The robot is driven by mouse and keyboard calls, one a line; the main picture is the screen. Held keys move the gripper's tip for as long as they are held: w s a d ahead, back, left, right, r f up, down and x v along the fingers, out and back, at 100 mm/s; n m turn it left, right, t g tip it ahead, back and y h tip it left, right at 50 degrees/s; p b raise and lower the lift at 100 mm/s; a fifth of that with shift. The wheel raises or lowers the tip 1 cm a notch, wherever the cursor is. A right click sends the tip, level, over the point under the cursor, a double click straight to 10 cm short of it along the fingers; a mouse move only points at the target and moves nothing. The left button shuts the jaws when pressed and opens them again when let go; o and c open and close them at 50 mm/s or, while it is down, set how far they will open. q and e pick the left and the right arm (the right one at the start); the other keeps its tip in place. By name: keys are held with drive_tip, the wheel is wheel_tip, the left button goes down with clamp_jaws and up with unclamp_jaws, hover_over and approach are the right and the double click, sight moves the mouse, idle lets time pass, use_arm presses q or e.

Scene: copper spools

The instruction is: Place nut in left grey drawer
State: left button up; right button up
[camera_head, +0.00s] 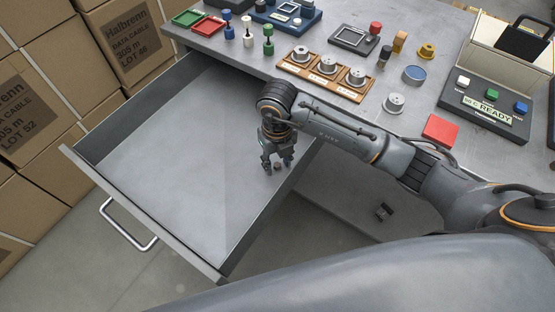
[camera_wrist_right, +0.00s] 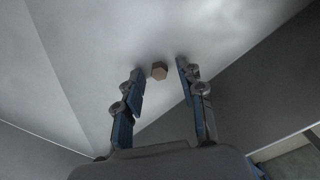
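The left grey drawer (camera_head: 150,180) is pulled open from the bench and its floor is almost bare. A small brown hexagonal nut (camera_head: 278,167) is inside the drawer outline, near its right wall. My right gripper (camera_head: 277,164) points down over the drawer, right by the nut. I cannot tell whether the nut touches the drawer floor. My left gripper is not in view.
The grey bench (camera_head: 350,20) holds a wooden tray (camera_head: 290,68) with metal spools, coloured pegs, a red block (camera_head: 440,130) and a button panel (camera_head: 485,115). Cardboard boxes (camera_head: 60,100) stand left of the drawer. The drawer's left half is clear.

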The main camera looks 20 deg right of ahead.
sight(277, 165)
wheel_tip(277, 165, up, 12)
drive_tip(key=shift+r, duration=0.15)
idle(0.3)
